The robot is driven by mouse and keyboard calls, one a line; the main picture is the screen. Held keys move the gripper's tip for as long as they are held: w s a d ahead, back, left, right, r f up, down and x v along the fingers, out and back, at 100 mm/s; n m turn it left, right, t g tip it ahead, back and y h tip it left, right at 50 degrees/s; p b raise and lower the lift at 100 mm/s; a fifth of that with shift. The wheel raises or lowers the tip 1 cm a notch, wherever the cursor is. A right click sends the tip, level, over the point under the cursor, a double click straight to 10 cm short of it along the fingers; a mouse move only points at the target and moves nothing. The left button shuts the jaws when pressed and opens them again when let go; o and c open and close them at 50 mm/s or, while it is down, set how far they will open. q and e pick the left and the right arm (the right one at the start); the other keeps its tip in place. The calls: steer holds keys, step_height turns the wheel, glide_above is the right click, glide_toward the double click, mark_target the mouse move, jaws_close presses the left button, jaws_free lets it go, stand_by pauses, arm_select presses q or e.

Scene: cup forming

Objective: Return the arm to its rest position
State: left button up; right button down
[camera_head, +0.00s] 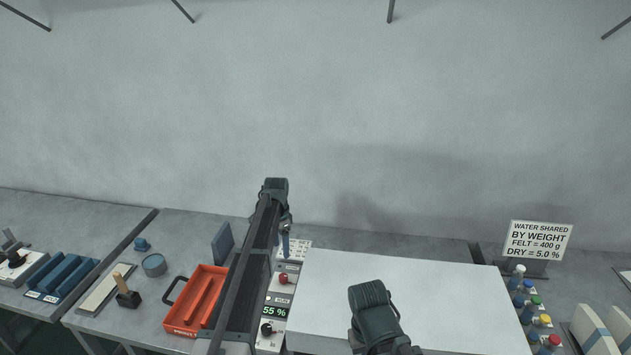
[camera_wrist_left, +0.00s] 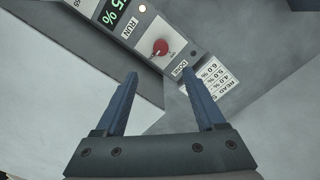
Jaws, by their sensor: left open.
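My left arm reaches up from the bottom of the head view, just left of the middle. My left gripper (camera_head: 285,245) hangs at its far end with blue fingers pointing down, near the back of the control panel (camera_head: 274,310). In the left wrist view the two blue fingers of this gripper (camera_wrist_left: 162,85) are spread apart with nothing between them. Beyond them are a red knob (camera_wrist_left: 160,46) and a white printed card (camera_wrist_left: 212,78). A dark link of my right arm shows at the bottom of the head view; its gripper is out of the picture.
A red tray (camera_head: 197,300) lies left of my left arm. A large white board (camera_head: 400,285) lies to the right, its top bare. A sign (camera_head: 537,240) and several coloured-cap bottles (camera_head: 533,302) stand farther right. A round blue-grey tin (camera_head: 154,265) and a wooden-handled stamp (camera_head: 127,293) are on the left.

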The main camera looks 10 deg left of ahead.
arm_select(q)
steer(key=s+d, duration=0.3)
steer(key=s, duration=0.2)
steer(key=s+d+f+n+b, duration=0.1)
steer(key=s+d, duration=0.3)
steer(key=s, duration=0.2)
steer(key=s+d+n, duration=0.1)
steer(key=s+d, duration=0.2)
steer(key=s, duration=0.2)
steer(key=shift+s+d+f+y+b, duration=0.25)
steer(key=shift+d+f+y+b, duration=0.05)
steer(key=shift+d+f+b, duration=0.1)
steer(key=s+d+n, duration=0.2)
steer(key=s+d, duration=0.1)
steer(key=s, duration=0.7)
steer(key=s+d+f+n+b, duration=0.1)
steer(key=s+d, duration=0.1)
steer(key=s, duration=0.7)
steer(key=shift+s+d+f+n+y, duration=0.15)
steer(key=shift+s+d+n+y, duration=0.15)
steer(key=shift+s+d+n, duration=0.1)
